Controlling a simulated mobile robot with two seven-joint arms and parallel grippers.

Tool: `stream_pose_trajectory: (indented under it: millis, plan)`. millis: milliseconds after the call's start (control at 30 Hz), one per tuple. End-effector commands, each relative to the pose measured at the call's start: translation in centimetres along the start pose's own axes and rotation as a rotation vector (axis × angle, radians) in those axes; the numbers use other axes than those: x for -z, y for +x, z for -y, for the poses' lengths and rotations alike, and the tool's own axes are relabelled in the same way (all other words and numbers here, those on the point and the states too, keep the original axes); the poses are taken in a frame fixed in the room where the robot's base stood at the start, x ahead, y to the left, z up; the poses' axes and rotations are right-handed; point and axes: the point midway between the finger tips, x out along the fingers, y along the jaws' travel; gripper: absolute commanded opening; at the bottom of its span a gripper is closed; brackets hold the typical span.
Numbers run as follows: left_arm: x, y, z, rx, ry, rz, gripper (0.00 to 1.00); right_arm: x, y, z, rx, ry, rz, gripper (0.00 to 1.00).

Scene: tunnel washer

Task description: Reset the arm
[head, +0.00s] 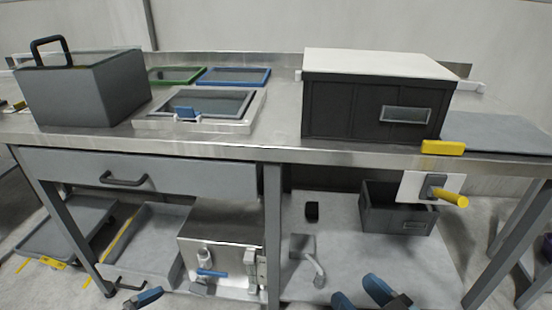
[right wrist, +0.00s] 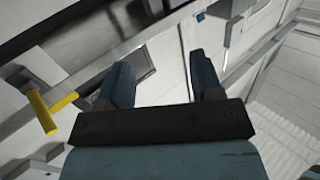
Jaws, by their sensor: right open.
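My right gripper (head: 362,291) shows at the bottom edge of the head view, in front of the bench's lower shelf. Its two blue fingers stand apart with nothing between them. In the right wrist view the right gripper (right wrist: 163,78) is open and empty. Part of my left gripper (head: 145,298) shows at the bottom left of the head view; too little of it is visible to tell its jaws. Neither gripper is seen touching anything.
A steel workbench (head: 280,153) carries a grey bin (head: 75,92), a framed tray (head: 245,121) and a dark lidded box (head: 345,112). A yellow handle (head: 450,197) sticks out below its right side. A steel box (head: 225,228) and a dark crate (head: 405,218) stand underneath.

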Motion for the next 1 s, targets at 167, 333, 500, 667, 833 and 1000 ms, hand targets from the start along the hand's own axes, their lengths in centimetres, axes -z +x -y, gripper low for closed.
stream_pose_trajectory:
  millis: [167,333,500,667,833,1000]
  plan:
    - [2.4,1.4,-0.8,0.040,-0.122,-0.077,1.00,0.0,0.0,0.0,0.000,0.000,0.000,0.60]
    - [5.4,2.7,-1.4,0.085,-0.260,-0.164,1.00,0.0,0.0,0.0,0.000,0.000,0.000,0.60]
    - [8.2,3.7,-1.5,0.127,-0.387,-0.244,1.00,0.0,0.0,0.0,0.000,0.000,0.000,0.60]
    - [11.9,3.3,-0.7,0.159,-0.475,-0.312,1.00,2.4,-0.2,0.3,-0.005,0.021,-0.026,0.60]
    - [15.7,1.4,0.3,0.193,-0.528,-0.414,1.00,6.7,-0.9,1.1,-0.027,0.082,-0.130,0.60]
    - [19.0,-0.4,1.4,0.230,-0.570,-0.474,1.00,10.5,-1.6,1.4,-0.056,0.125,-0.194,0.60]
